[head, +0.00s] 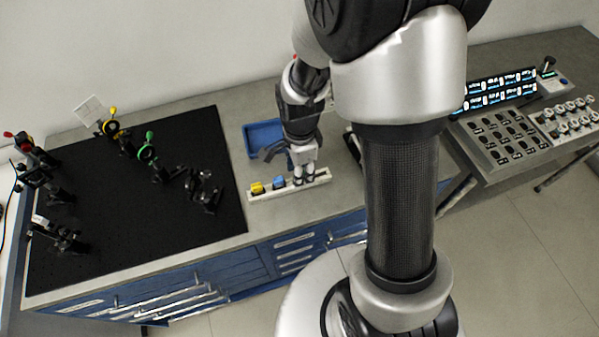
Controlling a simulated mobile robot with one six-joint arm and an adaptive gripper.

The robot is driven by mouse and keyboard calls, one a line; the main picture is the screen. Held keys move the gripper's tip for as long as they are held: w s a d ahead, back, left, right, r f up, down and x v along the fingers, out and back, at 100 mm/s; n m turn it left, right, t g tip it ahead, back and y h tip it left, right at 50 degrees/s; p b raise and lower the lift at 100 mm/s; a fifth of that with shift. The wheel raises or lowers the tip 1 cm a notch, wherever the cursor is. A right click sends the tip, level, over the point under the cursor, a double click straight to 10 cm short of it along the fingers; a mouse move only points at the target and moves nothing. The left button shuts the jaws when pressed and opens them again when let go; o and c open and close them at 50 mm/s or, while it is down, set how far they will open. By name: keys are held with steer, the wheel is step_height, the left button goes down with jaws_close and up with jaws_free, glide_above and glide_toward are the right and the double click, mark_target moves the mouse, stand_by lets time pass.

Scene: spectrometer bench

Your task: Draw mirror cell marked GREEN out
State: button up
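A mount with a green ring and a green knob (148,153) stands upright on the black optical board, right of a mount with a yellow knob (112,129); I read no lettering on it. My gripper (304,181) is well to the right of it, pointing down over the right part of a pale narrow rack (262,195). Its fingertips are at or just above the rack; whether they touch it or hold anything is too small to tell. The rack carries a yellow piece (257,187) and a blue piece (279,182), both left of my gripper. The gripper hides part of the rack.
A blue tray (262,138) lies behind the rack, partly hidden by my arm. A control console (500,140) stands at right. The board's front area is clear.

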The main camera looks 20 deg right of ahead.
steer(key=shift+f, duration=0.5)
jaws_close()
